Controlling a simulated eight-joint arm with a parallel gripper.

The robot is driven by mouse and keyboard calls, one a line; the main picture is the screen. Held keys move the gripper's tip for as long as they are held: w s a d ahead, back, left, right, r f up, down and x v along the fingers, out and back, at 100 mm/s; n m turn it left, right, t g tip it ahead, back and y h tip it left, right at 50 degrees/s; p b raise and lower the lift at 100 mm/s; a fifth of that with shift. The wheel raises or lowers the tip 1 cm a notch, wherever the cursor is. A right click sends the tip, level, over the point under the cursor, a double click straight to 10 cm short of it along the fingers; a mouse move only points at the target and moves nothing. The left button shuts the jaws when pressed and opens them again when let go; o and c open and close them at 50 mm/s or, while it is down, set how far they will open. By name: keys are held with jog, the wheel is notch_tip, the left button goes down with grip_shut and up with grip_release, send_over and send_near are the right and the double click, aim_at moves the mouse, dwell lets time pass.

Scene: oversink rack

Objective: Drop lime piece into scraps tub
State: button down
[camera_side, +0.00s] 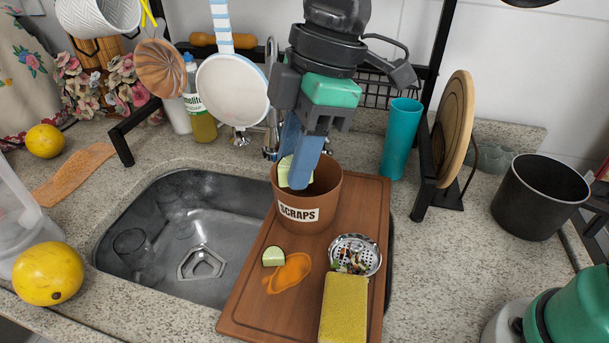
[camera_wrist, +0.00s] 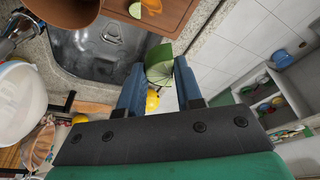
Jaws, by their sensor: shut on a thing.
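My gripper (camera_side: 297,170) points down and is shut on a green lime piece (camera_side: 287,172), pale on one side. In the wrist view the lime piece (camera_wrist: 159,66) sits between the blue fingertips (camera_wrist: 157,72). The brown scraps tub (camera_side: 308,214), labelled SCRAPS, stands upright on the wooden board. In the side view the fingertips and held piece overlap its mouth. In the wrist view the tub (camera_wrist: 66,10) is off to the upper left, so I cannot tell if the piece is over the opening. The tub's inside is mostly hidden.
Another cut lime piece (camera_side: 273,257) lies on the board (camera_side: 243,304) beside an orange smear (camera_side: 288,272). A strainer with scraps (camera_side: 355,254) and a yellow sponge (camera_side: 343,310) are near it. The sink (camera_side: 190,292) lies left; a teal cup (camera_side: 400,138) and rack post (camera_side: 428,165) stand right.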

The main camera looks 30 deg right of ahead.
jog(key=w+d+f, duration=0.4)
jog(key=w+d, duration=0.6)
jog(key=w, duration=0.1)
notch_tip(320, 180, down, 6)
jog(key=shift+s+a, duration=0.2)
jog(key=shift+a, duration=0.05)
jog(key=shift+f, duration=0.1)
jog(key=c, duration=0.5)
grip_release()
jog(key=shift+v, duration=2.85)
